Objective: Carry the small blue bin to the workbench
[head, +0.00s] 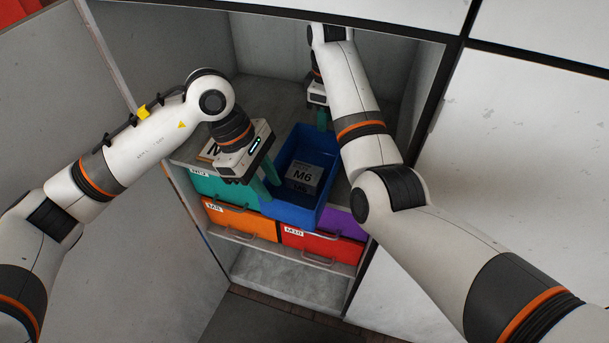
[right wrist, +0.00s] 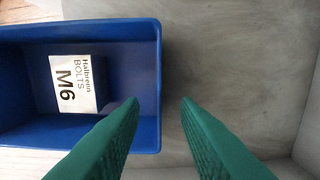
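The small blue bin (head: 292,211) sits in the cabinet above the coloured drawers, its near end at the shelf's front edge. A box labelled M6 bolts (head: 304,177) lies inside it. My left gripper (head: 268,190) is at the bin's left side near the front, its green fingers apart; whether they touch the wall is unclear. My right gripper (head: 322,120) is behind the bin's far end, partly hidden by my arm. In the right wrist view the right gripper (right wrist: 160,100) is open, one fingertip over the blue bin (right wrist: 110,32) and the other outside its wall.
Cabinet walls close in on both sides. Bare shelf surface (right wrist: 235,70) lies beside the bin in the right wrist view.

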